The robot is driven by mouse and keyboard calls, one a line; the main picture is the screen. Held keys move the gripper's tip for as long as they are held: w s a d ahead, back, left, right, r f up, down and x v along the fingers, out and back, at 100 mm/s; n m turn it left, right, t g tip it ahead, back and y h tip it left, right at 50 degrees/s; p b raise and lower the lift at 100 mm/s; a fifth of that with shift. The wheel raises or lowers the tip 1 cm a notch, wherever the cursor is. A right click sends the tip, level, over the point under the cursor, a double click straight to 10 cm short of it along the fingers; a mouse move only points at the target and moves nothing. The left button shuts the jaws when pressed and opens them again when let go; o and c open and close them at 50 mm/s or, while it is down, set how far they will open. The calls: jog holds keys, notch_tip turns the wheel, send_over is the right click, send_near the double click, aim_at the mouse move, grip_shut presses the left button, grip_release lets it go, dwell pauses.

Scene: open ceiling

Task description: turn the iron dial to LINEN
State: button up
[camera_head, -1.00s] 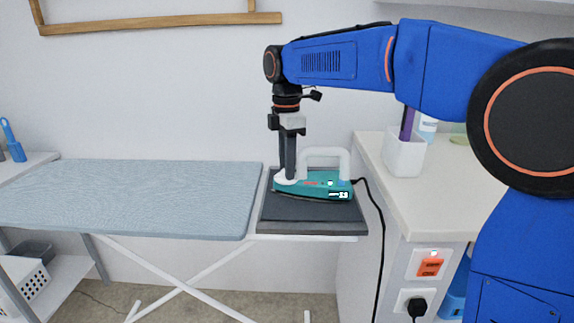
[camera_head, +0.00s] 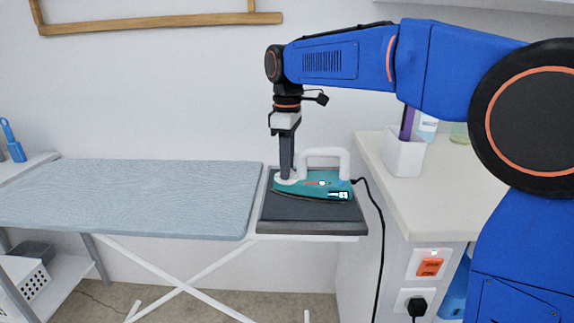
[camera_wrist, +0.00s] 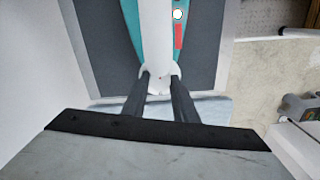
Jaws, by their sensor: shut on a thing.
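The iron (camera_head: 312,191) has a teal body and a white handle (camera_head: 332,154). It rests on a dark pad at the right end of the ironing board. My gripper (camera_head: 286,175) points straight down at the iron's left end, beside the handle. In the wrist view its two dark fingers (camera_wrist: 160,80) are shut on the white dial (camera_wrist: 174,69), which the fingers and handle partly hide. A small display (camera_head: 339,195) on the iron's side is too small to read. I cannot make out the dial's setting or the LINEN mark.
The blue-grey ironing board (camera_head: 130,197) is bare on the left. The iron's black cord (camera_head: 381,225) runs right and down to a wall socket. A pale counter (camera_head: 445,205) with a white holder (camera_head: 404,155) stands at the right. The wall is close behind.

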jog(key=m, duration=0.5)
jog(key=shift+m, duration=0.3)
dwell(0.4)
jog(key=o, duration=1.1)
jog(key=shift+c, duration=0.2)
notch_tip(320, 180, up, 18)
jog(key=shift+d+f, duration=0.15)
jog(key=shift+f, duration=0.1)
jog(key=shift+w, duration=0.1)
